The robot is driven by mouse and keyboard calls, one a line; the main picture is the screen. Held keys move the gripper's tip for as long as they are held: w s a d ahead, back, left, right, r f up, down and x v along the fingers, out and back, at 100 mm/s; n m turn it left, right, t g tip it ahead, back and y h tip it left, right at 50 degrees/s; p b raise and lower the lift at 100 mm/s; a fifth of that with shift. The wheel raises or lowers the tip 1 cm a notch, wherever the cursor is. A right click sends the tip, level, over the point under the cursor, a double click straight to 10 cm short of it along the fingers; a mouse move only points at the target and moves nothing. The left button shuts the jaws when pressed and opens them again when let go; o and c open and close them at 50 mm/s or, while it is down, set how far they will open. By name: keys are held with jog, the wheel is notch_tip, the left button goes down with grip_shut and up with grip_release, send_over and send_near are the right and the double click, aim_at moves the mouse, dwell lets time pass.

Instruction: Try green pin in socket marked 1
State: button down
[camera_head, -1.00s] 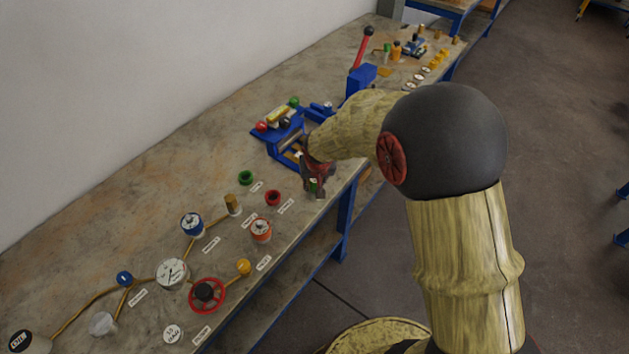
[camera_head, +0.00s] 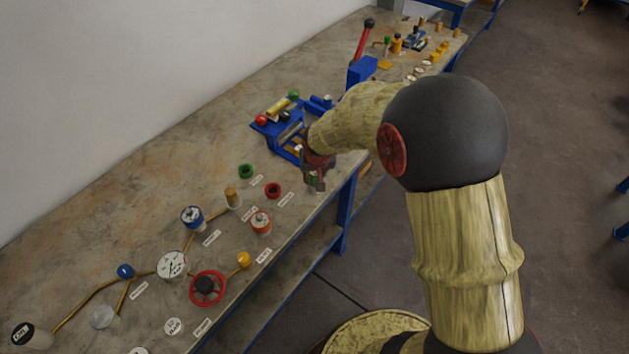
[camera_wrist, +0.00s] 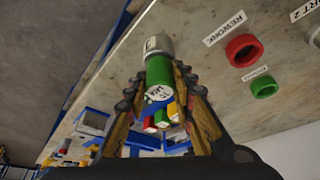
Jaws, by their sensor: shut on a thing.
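My gripper (camera_wrist: 160,88) is shut on a green pin (camera_wrist: 158,72) with a pale grey end and a white round label, seen in the wrist view. Small red, yellow and blue pieces show below the label; I cannot tell whether they belong to the pin. In the head view my gripper (camera_head: 314,182) is near the front edge of the bench, right of the red ring (camera_head: 273,190) and in front of the blue fixture. I cannot make out a socket marked 1; most labels are too small to read.
The red ring, labelled REWORK, also shows in the wrist view (camera_wrist: 243,50), with a green ring (camera_wrist: 264,87) beside it. The blue fixture (camera_head: 283,130) carries coloured knobs. An orange-sided vessel (camera_head: 261,222), a blue-sided vessel (camera_head: 192,217) and a red handwheel (camera_head: 207,288) stand along the bench.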

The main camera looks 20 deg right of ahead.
jog(key=shift+r, duration=0.15)
jog(key=shift+r+p, duration=1.4)
jog(key=shift+r, duration=0.65)
jog(key=shift+r, duration=0.1)
jog(key=shift+r+p, duration=1.85)
jog(key=shift+r, duration=1.05)
